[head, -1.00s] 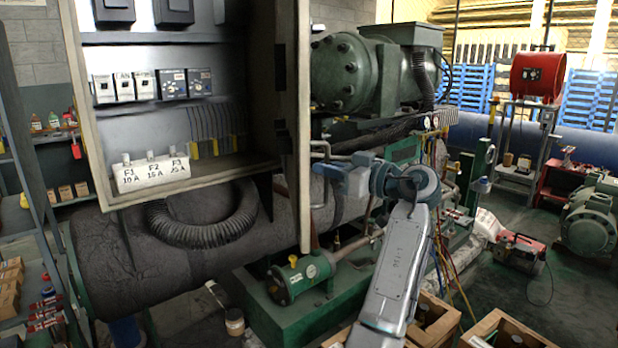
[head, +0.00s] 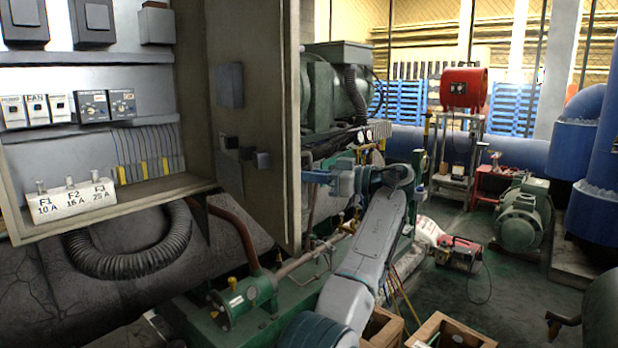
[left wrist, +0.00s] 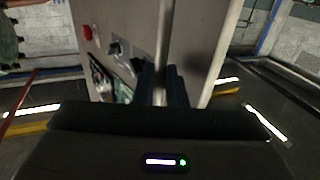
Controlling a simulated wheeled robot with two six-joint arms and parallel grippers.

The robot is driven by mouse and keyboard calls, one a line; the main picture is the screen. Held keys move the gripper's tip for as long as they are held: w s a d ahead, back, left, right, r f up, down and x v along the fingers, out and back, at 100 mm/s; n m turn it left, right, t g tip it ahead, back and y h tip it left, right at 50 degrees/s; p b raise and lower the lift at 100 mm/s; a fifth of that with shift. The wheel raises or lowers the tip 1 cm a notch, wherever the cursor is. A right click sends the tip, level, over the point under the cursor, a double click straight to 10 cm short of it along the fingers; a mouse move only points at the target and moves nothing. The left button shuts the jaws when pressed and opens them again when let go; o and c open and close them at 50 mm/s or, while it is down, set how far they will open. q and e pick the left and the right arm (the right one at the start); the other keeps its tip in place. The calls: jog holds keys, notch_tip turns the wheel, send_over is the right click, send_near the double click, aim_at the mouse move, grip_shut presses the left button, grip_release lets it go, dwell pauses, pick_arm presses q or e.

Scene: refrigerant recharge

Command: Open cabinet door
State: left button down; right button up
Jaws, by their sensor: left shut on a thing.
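The grey electrical cabinet (head: 150,192) stands at the left of the head view, with its door (head: 255,60) swung open and the door's inner face showing. My left gripper (head: 325,181) is at the outer side of the door, near its free edge. In the left wrist view, the door's outer face (left wrist: 125,22) carries a red button and a dark knob. A vertical bar handle (left wrist: 163,45) runs between the fingers of my left gripper (left wrist: 160,85), which is shut on it. The head view shows little of the handle. My right gripper is in neither view.
Inside the cabinet are switches, breakers and a fuse block (head: 75,199). A green compressor (head: 340,90) and pipes stand behind the door. Open wooden crates (head: 450,332) lie on the floor in front.

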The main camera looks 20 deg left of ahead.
pick_arm(q)
jog(key=shift+w+a+r, duration=0.1)
jog(key=shift+r, duration=0.05)
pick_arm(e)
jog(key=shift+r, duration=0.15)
